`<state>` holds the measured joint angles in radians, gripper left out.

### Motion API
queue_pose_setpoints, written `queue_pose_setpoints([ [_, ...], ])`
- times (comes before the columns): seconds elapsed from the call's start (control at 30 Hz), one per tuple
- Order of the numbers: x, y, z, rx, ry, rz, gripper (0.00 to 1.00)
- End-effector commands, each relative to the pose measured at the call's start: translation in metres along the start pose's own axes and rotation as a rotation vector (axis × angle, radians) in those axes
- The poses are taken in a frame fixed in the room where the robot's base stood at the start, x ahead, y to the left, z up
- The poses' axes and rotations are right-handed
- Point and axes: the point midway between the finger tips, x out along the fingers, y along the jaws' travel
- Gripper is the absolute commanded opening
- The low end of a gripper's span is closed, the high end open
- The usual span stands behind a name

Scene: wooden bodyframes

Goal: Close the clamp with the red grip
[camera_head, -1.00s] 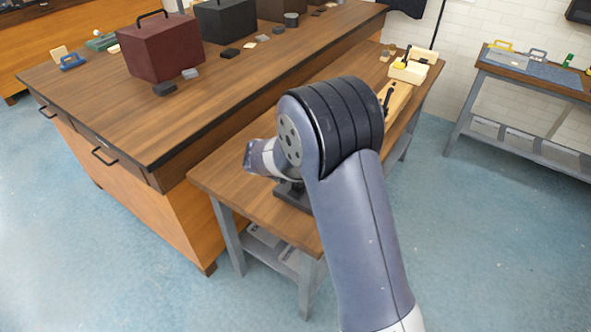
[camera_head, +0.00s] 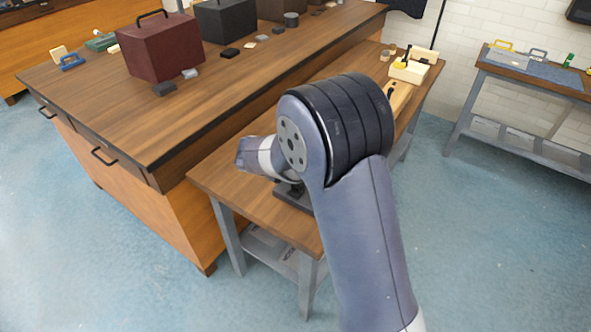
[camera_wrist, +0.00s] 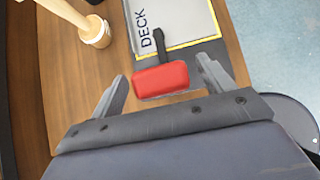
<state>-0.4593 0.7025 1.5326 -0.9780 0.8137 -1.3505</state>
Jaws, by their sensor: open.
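The clamp's red grip (camera_wrist: 160,80) shows in the wrist view, at the end of a dark lever (camera_wrist: 162,45) that runs up the picture. My gripper (camera_wrist: 160,78) is open. Its two fingers stand apart to the left and right of the red grip, which lies between the fingertips in the picture. I see no clear contact. In the head view my arm covers the gripper and the red grip. A dark piece (camera_head: 292,195) on the small wooden bench shows beside my arm, and I cannot tell if it belongs to the clamp.
A light panel marked "DECK" (camera_wrist: 185,20) with a yellow edge lies above the grip. A pale wooden mallet-like piece (camera_wrist: 95,33) is at upper left. The small bench (camera_head: 235,180) stands against a larger workbench (camera_head: 110,110). A tray (camera_head: 408,72) sits at the bench's far end.

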Motion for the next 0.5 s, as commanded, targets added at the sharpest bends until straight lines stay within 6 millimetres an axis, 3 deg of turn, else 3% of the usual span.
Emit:
queue_pose_setpoints([
  [0.3,-0.061,0.001,0.000,0.000,-0.002,0.002,0.76],
  [0.5,-0.077,0.000,0.001,0.000,-0.001,0.000,0.76],
])
